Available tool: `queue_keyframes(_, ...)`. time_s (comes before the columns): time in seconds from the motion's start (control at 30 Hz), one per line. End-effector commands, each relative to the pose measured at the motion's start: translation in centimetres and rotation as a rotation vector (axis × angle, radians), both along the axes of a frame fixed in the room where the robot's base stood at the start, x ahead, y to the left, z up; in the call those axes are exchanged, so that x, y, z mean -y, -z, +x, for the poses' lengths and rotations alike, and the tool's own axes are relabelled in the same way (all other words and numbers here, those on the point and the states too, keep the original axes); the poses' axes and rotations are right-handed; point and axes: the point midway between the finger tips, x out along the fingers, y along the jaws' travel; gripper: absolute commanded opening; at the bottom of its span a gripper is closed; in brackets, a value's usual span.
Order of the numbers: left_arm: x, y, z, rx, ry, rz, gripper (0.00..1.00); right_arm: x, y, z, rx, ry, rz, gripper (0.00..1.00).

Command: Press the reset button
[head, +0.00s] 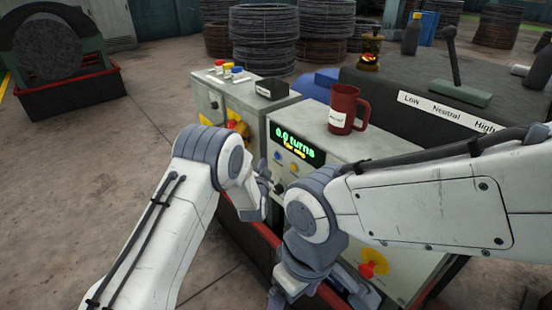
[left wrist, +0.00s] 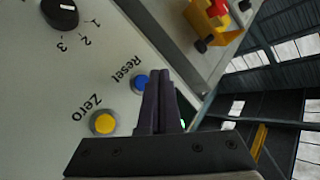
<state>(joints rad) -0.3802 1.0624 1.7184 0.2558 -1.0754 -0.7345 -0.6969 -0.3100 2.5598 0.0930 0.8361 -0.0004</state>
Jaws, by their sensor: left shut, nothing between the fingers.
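The blue reset button (left wrist: 140,83) sits on the grey panel in the left wrist view, with the label "Reset" beside it. My left gripper (left wrist: 160,78) is shut and empty. Its fingertips appear right beside the button in that view and partly overlap its edge; I cannot tell whether they touch.
A yellow "Zero" button (left wrist: 103,122) and a black numbered knob (left wrist: 60,12) are on the same panel. A red mug (head: 346,108) stands on the cabinet top. A lever (head: 454,62) and a red-yellow knob (head: 372,263) are to the right. Open floor lies left.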

Motion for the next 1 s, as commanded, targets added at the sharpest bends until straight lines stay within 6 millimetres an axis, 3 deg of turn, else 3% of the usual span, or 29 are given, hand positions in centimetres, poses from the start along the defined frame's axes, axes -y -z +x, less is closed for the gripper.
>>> queue_keyframes(0.3, 1.9, 0.1, 1.4, 0.002, -0.001, -0.001, 0.0, 0.0, 1.3, 0.0, 0.0, 0.0, 0.0, 0.89)
queue_keyframes(1.0, 1.9, 0.0, 1.4, 0.0, -0.001, -0.001, 0.0, 0.0, 1.3, 0.0, 0.0, 0.0, 0.0, 0.89)
